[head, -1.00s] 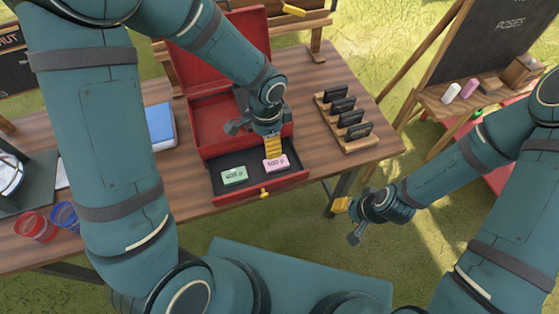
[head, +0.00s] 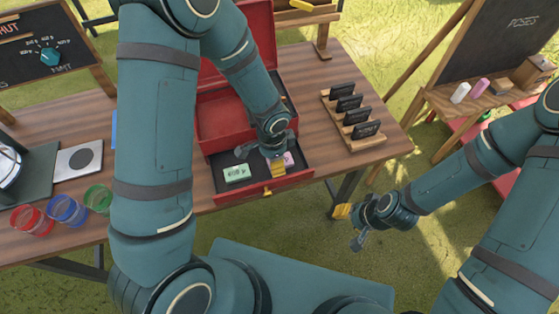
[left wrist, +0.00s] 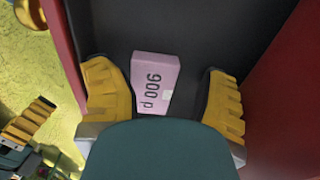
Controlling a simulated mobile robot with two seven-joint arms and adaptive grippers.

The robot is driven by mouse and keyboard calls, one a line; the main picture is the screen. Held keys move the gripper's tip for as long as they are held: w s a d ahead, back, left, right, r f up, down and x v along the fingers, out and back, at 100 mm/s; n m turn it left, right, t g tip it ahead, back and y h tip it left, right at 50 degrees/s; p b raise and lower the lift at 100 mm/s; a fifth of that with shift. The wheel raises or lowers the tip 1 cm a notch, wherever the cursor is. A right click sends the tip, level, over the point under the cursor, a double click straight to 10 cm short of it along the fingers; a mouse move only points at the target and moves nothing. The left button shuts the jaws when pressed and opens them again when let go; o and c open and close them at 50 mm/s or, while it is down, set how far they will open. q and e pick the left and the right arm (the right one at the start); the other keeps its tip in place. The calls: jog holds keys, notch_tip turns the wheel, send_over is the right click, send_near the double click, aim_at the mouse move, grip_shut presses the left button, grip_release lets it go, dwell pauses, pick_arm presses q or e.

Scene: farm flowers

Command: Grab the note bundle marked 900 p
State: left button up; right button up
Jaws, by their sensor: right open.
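The pink note bundle marked 900 p (left wrist: 153,83) lies in the open drawer (head: 222,187) of the red box; in the head view its edge (head: 289,159) is partly hidden by my left gripper. My left gripper (head: 277,168) is just above it, pointing down. In the left wrist view, the two yellow fingers of the left gripper (left wrist: 165,98) are open, one on each side of the bundle with gaps between. A green note bundle (head: 236,173) lies to the left in the same drawer. My right gripper (head: 350,227) is open and empty, away from the table.
The red box (head: 222,122) stands open behind the drawer. A wooden rack (head: 359,133) with several small black signs is to the right. Red (head: 32,220), blue (head: 68,210) and green (head: 98,199) cups stand at the left front of the table.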

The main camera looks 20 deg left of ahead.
pick_arm(q)
jog(key=shift+s+f, duration=0.25)
jog(key=shift+s+d, duration=0.1)
jog(key=c, duration=0.8)
jog(key=shift+c, duration=0.3)
jog(key=shift+w+r, duration=0.1)
jog(key=shift+w, duration=0.1)
